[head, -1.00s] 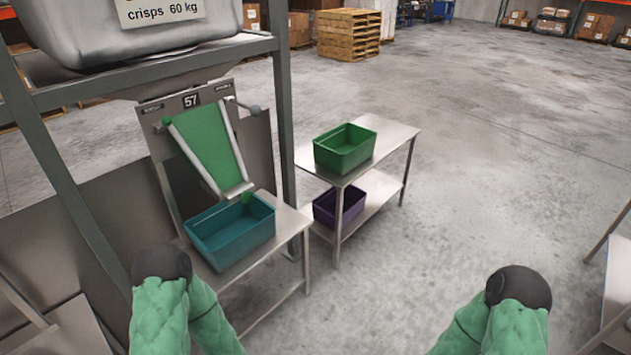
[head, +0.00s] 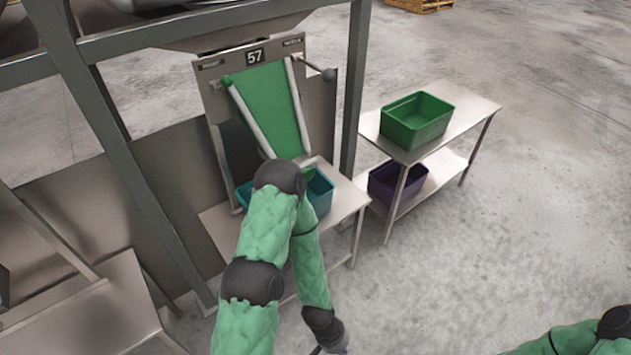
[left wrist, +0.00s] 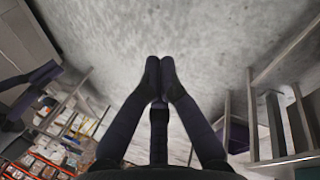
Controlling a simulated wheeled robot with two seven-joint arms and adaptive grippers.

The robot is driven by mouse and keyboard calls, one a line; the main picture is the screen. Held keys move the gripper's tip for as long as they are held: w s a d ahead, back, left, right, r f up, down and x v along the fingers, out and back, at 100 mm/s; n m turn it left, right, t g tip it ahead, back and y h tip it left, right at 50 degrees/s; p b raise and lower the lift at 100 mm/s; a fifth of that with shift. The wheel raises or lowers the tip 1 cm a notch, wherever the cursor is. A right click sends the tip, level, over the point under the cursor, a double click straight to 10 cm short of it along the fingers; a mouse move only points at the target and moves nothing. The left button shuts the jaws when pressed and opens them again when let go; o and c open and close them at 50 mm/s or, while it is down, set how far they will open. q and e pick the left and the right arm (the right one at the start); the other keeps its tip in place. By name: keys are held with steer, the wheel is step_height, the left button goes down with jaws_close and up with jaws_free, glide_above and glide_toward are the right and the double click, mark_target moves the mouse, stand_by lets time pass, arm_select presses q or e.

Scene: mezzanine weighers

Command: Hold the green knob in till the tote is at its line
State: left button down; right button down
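The green knob (head: 226,79) sits at the upper left of the green chute (head: 272,105), on the steel panel marked 57. A teal tote (head: 321,190) stands on the steel stand below the chute, largely hidden behind my left arm. Its fill level and any line in it cannot be made out. My left gripper (left wrist: 160,76) has its fingertips together in the left wrist view, with nothing seen between them; it is low and away from the knob, at the bottom edge of the head view. My right gripper is out of view; only its arm shows at the lower right.
A dark round knob (head: 329,75) is at the panel's upper right. A side table (head: 467,111) holds a green tote (head: 416,121), with a purple tote (head: 398,182) on its lower shelf. A grey frame post (head: 355,95) stands between. Floor at right is clear.

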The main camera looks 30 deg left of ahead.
mark_target(315, 173)
arm_select(q)
steer(key=w+a+r+m+t+y+b, duration=0.15)
steer(key=w+a+r+m+t, duration=0.3)
steer(key=w, duration=0.45)
steer(key=w+a+r+m+t+y+b, duration=0.1)
steer(key=w+a+r+m+t+y, duration=0.1)
steer(key=w+a+r+m+t, duration=0.5)
steer(key=w+a+r+m+t+y+b, duration=0.2)
steer(key=w+a+r+m+t+y, duration=0.2)
steer(key=a+r, duration=0.6)
step_height(315, 173, up, 4)
steer(key=w+y, duration=0.2)
steer(key=y, duration=0.1)
steer(key=shift+w+t+b, duration=0.15)
steer(key=shift+t+b, duration=0.2)
steer(key=shift+b, duration=0.05)
steer(key=shift+w+a+y, duration=0.1)
steer(key=shift+y, duration=0.15)
